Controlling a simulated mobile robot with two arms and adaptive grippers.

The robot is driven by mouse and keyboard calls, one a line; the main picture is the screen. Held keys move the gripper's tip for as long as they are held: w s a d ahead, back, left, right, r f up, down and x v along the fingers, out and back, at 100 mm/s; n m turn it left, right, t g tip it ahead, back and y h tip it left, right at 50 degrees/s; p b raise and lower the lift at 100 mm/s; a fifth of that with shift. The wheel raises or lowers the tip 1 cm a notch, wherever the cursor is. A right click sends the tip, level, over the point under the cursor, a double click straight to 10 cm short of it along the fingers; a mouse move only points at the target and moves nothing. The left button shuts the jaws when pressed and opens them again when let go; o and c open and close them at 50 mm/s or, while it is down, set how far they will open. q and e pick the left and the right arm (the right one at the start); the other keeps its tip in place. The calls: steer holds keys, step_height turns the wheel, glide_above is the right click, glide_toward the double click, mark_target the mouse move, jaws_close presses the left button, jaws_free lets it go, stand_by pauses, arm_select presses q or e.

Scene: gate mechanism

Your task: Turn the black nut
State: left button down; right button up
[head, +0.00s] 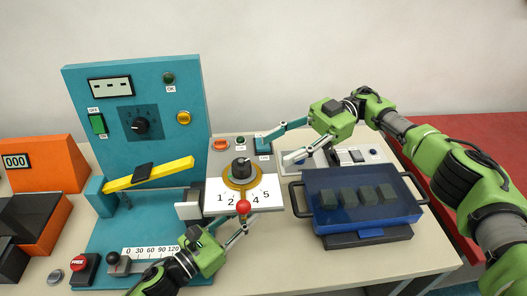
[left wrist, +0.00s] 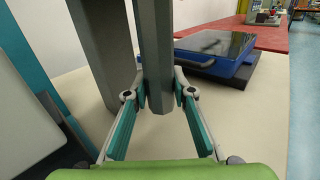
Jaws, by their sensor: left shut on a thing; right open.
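A black knob (head: 241,168) stands on a round brass plate on the white dial panel (head: 216,190), which is marked with numbers. A flat black piece (head: 143,171) sits on the yellow bar (head: 170,172); I cannot tell which of these is the black nut. My left gripper (head: 240,224) is low at the front edge of the dial panel, below a red ball knob (head: 243,206). In the left wrist view its fingers (left wrist: 158,92) are closed on a dark grey upright post (left wrist: 156,50). My right gripper (head: 274,150) is open and empty, right of the dial panel.
A teal panel (head: 160,85) with a dial and buttons stands behind the yellow bar. A blue tray (head: 362,214) with several dark cubes is at the right. An orange counter (head: 40,155) stands at the far left. The table front (head: 310,262) is partly clear.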

mark_target(241, 164)
steer(key=s+a+r+n+h, duration=0.1)
steer(key=a+r+n+h, duration=0.1)
steer(key=n+h, duration=0.1)
steer(key=s+a+r+n+h, duration=0.1)
steer(key=s+a+n+h, duration=0.1)
steer(key=a+n+h, duration=0.1)
steer(key=s+a+r+n+h, duration=0.1)
steer(key=a+r+n+h, duration=0.1)
steer(key=n, duration=0.3)
steer(key=shift+s+a+r+t+h, duration=0.2)
steer(key=shift+a+r+t+h, duration=0.1)
steer(key=shift+r+h, duration=0.1)
steer(key=n+t+h, duration=0.1)
steer(key=a+r+n+t+h, duration=0.1)
steer(key=n, duration=0.1)
steer(key=r+n+t+h, duration=0.1)
steer(key=shift+s+a+r+n, duration=0.15)
steer(key=shift+s+n, duration=0.15)
steer(key=shift+s, duration=0.05)
step_height(241, 164, up, 4)
steer(key=n+t+h, duration=0.4)
steer(key=n, duration=0.1)
steer(key=shift+t, duration=0.3)
steer(key=f, duration=0.8)
steer(key=w+f, duration=0.1)
steer(key=f, duration=0.2)
steer(key=shift+w+a+f, duration=0.1)
steer(key=shift+a+f, duration=0.05)
steer(key=shift+f, duration=0.25)
steer(key=c, duration=1.1)
